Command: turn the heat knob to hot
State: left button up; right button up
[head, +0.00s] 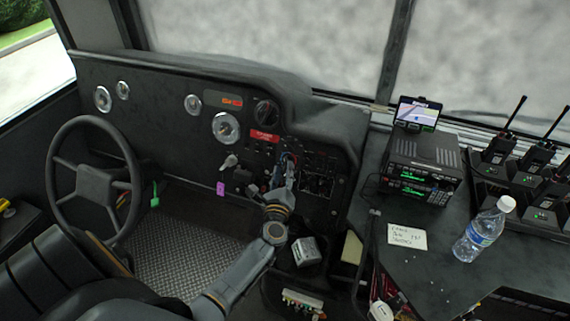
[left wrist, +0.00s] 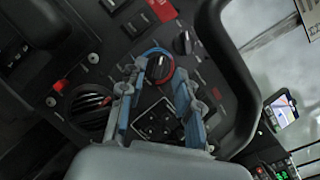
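The heat knob (left wrist: 158,67) is a dark round knob on the black dashboard, with a blue and red arc around it. In the head view, the blue and red marking of the heat knob (head: 288,158) shows just past my left gripper (head: 284,172), which partly hides it. In the left wrist view, the two blue-padded fingers of my left gripper (left wrist: 158,80) are spread apart, with the knob between or just beyond their tips. I cannot tell whether they touch it. Where the knob points is too small to read. My right gripper is not in view.
Another dark knob (left wrist: 184,43) sits close by on the panel, and a round vent (left wrist: 90,104) lies to the left. The steering wheel (head: 92,178) is at the left. A radio (head: 422,165) and a water bottle (head: 482,232) stand on the right counter.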

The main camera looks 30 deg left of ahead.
pick_arm(q)
jog(key=shift+x, duration=1.45)
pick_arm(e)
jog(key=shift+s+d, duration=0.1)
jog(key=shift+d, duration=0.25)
pick_arm(q)
jog(key=shift+c, duration=0.4)
grip_shut()
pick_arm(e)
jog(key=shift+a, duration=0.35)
pick_arm(q)
jog(key=shift+f, duration=0.1)
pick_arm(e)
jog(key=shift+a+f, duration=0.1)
